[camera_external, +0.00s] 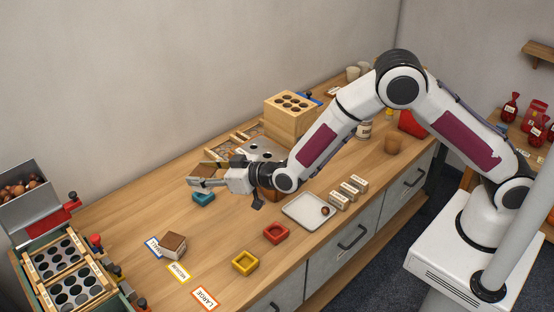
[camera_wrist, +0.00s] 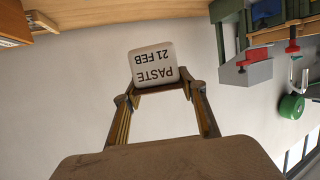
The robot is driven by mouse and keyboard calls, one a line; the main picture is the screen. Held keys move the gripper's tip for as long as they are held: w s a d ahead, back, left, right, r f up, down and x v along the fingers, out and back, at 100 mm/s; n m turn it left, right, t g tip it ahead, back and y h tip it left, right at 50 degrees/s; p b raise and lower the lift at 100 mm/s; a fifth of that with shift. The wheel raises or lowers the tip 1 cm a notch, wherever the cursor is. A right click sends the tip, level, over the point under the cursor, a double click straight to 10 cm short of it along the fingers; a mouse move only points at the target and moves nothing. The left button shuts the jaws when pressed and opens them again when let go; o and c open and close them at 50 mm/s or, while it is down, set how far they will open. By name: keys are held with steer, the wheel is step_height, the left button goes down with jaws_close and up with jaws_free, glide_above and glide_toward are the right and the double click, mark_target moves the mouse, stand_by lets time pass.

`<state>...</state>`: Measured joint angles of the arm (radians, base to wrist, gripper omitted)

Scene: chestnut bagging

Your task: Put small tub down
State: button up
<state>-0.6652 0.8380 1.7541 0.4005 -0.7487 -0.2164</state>
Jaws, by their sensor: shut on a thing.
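My gripper (camera_external: 200,182) is held out level above the bench, near its back edge. It is shut on a small tub (camera_external: 209,170), which shows brownish in the outside view, partly covered by the fingers. In the wrist view a pale face of the tub (camera_wrist: 154,63) sits between the two fingertips. It reads "PASTE 21 FEB" upside down in the picture. The tub is in the air, apart from the bench top (camera_external: 120,218). Size labels lie at the front left: "SMALL" (camera_external: 153,245), "MEDIUM" (camera_external: 178,272) and "LARGE" (camera_external: 205,298).
A brown block-like box (camera_external: 173,244) stands beside the small and medium labels. A wooden holed block (camera_external: 290,115) stands at the back. The left-middle bench is clear.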

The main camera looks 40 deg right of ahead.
step_height(320, 180, down, 7)
stand_by(0.3)
steer(key=shift+f, duration=3.05)
steer(key=shift+f, duration=1.85)
steer(key=shift+f, duration=0.15)
steer(key=o, duration=1.3)
steer(key=shift+o, duration=0.2)
